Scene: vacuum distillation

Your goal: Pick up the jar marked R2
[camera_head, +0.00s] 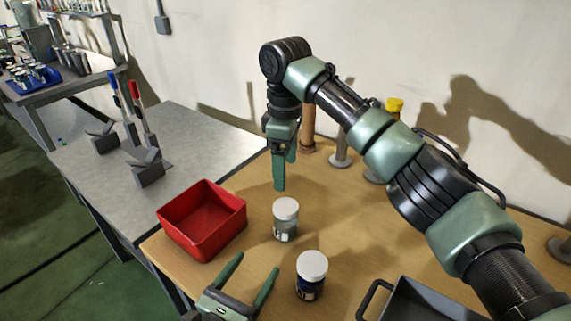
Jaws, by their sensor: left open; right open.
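Two white-lidded jars stand upright on the wooden table. The farther jar (285,228) has a pale, clear body and a small label. The nearer jar (310,284) has a dark blue body and a label. I cannot read which one is marked R2. My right gripper (280,184) points down, open and empty, above and just behind the pale jar. My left gripper (252,272) is low in the picture, open and empty, with its fingers pointing away from me, left of the dark blue jar.
A red open bin (202,239) stands left of the jars. A dark grey tray (425,303) with a handle is at the bottom right. Stands line the wall behind my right arm. A grey table (190,135) with tools in holders adjoins at left.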

